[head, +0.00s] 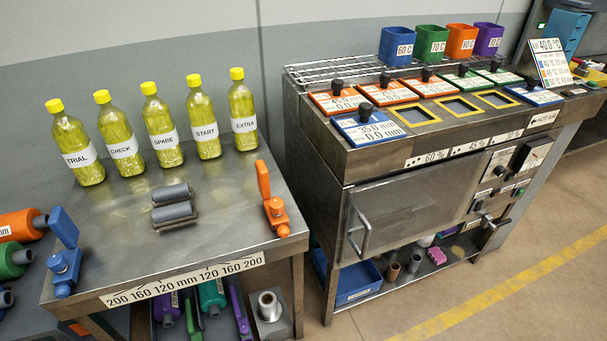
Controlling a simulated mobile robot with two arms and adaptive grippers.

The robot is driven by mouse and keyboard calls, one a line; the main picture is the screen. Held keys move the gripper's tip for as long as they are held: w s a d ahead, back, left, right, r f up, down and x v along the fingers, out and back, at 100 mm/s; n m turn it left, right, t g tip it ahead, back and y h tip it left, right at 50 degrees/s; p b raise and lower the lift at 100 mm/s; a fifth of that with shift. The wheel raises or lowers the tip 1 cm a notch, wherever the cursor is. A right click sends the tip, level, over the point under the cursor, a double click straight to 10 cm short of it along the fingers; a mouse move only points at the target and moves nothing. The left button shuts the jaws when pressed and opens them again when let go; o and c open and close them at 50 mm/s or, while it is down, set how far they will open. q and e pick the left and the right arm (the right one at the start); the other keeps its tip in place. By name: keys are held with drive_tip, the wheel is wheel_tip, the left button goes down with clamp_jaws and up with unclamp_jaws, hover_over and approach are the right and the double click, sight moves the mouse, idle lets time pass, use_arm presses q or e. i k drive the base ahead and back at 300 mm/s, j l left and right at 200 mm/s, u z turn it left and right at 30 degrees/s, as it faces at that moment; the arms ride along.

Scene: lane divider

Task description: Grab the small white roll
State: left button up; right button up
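A small pale, whitish roll (269,305) with a dark hole in its top stands upright at a grey block (272,325) below the front right corner of the left steel table. It is the only whitish roll that I can make out. Its lower part is hard to see. Neither of my grippers shows in the head view.
The left steel table (215,225) carries several yellow-capped bottles (163,130), two grey rollers (172,205), a blue clamp (65,255) and an orange clamp (272,205). Purple and green rolls (211,297) lie below. A steel oven unit (410,205) stands right. The floor (500,260) is clear.

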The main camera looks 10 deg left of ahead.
sight(268, 310)
drive_tip(key=u, duration=0.75)
